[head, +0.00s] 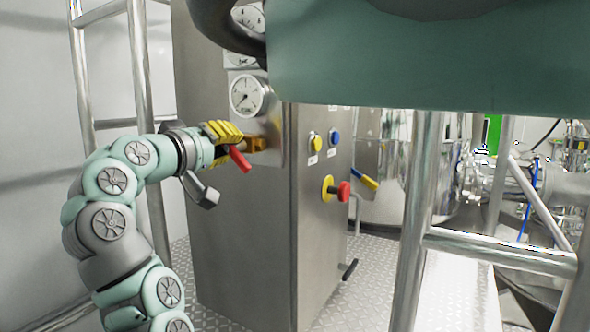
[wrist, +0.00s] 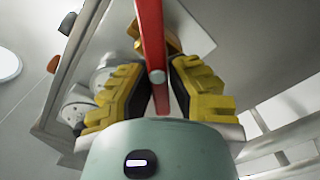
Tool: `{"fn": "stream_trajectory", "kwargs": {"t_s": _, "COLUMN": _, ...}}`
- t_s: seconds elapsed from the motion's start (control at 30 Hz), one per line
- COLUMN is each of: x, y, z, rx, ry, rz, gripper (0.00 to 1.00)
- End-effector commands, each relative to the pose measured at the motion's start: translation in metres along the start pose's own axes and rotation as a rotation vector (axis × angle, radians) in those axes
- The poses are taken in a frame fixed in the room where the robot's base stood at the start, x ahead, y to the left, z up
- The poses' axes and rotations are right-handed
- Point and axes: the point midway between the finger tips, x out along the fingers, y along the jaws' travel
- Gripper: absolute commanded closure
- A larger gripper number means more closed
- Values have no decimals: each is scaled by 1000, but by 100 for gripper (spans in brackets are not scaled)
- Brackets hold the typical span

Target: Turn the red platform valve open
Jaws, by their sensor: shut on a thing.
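The red platform valve's handle (head: 239,158) juts from a brass valve body (head: 256,143) on the steel cabinet's left face. My gripper (head: 224,143), with yellow-padded fingers, is at the handle. In the wrist view the red handle (wrist: 151,40) runs between the two fingers of my gripper (wrist: 158,90), which are shut on it. The brass body (wrist: 160,42) shows partly behind the handle. The valve's inner position cannot be seen.
A pressure gauge (head: 247,95) sits just above the valve. Steel railing (head: 417,220) stands at the right, with a steel vessel behind. A ladder-like rail (head: 141,60) stands behind my arm.

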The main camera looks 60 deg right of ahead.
Motion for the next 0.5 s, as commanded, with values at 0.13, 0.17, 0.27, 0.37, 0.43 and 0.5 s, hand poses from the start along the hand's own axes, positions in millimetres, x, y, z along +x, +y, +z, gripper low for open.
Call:
{"fn": "stream_trajectory", "kwargs": {"t_s": 0.13, "x": 1, "y": -2, "z": 4, "rx": -145, "ry": -9, "rz": 3, "gripper": 100}}
{"fn": "stream_trajectory", "kwargs": {"t_s": 0.17, "x": 1, "y": -2, "z": 4, "rx": -173, "ry": -9, "rz": 3, "gripper": 100}}
{"fn": "stream_trajectory", "kwargs": {"t_s": 0.27, "x": 1, "y": -3, "z": 3, "rx": -267, "ry": -8, "rz": 2, "gripper": 100}}
{"fn": "stream_trajectory", "kwargs": {"t_s": 0.37, "x": 1, "y": -3, "z": 3, "rx": -356, "ry": -9, "rz": 3, "gripper": 100}}
{"fn": "stream_trajectory", "kwargs": {"t_s": 0.43, "x": 1, "y": -3, "z": 3, "rx": -414, "ry": -10, "rz": 3, "gripper": 100}}
{"fn": "stream_trajectory", "kwargs": {"t_s": 0.5, "x": 1, "y": -4, "z": 4, "rx": -468, "ry": -10, "rz": 2, "gripper": 100}}
